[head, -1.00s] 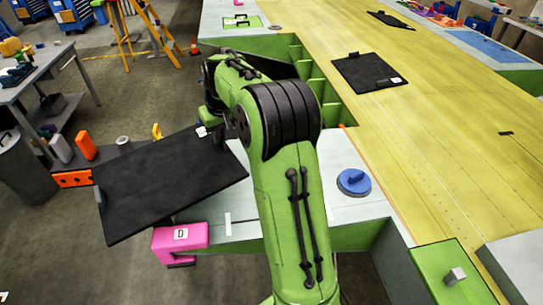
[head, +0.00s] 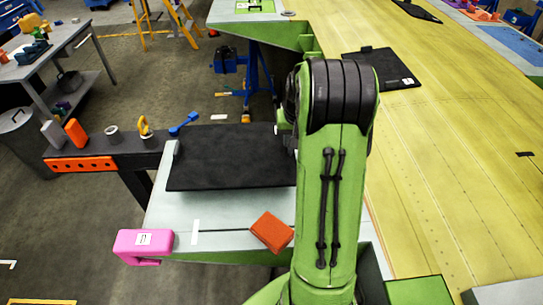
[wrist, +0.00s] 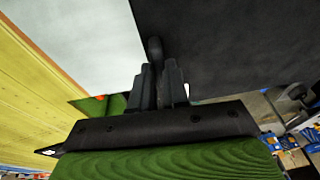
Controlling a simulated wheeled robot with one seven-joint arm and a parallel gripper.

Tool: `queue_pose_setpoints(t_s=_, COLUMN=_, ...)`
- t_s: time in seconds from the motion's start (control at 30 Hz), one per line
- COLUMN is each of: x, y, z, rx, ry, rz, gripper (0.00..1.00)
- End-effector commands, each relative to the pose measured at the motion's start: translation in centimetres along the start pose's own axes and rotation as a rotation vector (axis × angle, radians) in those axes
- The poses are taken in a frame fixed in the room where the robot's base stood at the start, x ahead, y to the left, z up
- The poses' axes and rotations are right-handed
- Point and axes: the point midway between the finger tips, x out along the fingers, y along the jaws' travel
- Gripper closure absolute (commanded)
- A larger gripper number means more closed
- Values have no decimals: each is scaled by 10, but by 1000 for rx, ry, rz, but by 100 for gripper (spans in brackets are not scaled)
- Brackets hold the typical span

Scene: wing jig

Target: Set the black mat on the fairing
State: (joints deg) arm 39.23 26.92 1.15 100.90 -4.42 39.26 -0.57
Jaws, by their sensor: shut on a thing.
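A black mat (head: 228,158) is held out to the left of my arm in the head view, over a pale grey surface. In the wrist view the mat (wrist: 240,45) fills the upper right. My gripper (wrist: 160,82) is shut on the small dark handle at the mat's edge. In the head view my arm hides the gripper. Whether the mat touches the pale surface cannot be told. I cannot tell for sure which part is the fairing; the pale grey panel (head: 215,215) lies below and in front of the mat.
An orange block (head: 272,231) and a pink clamp-like piece (head: 143,243) are at the pale panel's front. A dark rail (head: 100,148) with upright items adjoins its left. Another black mat (head: 372,68) lies on the yellow wing (head: 440,150). A grey workbench (head: 50,50) stands at left.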

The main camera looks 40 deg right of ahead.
Motion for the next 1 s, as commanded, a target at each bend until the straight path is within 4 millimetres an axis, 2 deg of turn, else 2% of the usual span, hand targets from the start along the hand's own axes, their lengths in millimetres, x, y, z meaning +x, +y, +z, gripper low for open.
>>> queue_pose_setpoints(t_s=0.2, x=38, y=1, z=9, rx=0, ry=-2, rz=-2, gripper=100)
queue_pose_setpoints(t_s=0.27, x=45, y=2, z=10, rx=-1, ry=0, rz=-2, gripper=100)
queue_pose_setpoints(t_s=0.6, x=51, y=2, z=11, rx=-1, ry=4, rz=-1, gripper=100)
queue_pose_setpoints(t_s=0.63, x=51, y=3, z=11, rx=-1, ry=3, rz=0, gripper=82)
queue_pose_setpoints(t_s=0.77, x=50, y=2, z=11, rx=-1, ry=2, rz=0, gripper=62)
queue_pose_setpoints(t_s=0.8, x=50, y=2, z=11, rx=-2, ry=2, rz=0, gripper=60)
queue_pose_setpoints(t_s=1.0, x=50, y=2, z=11, rx=-1, ry=2, rz=0, gripper=60)
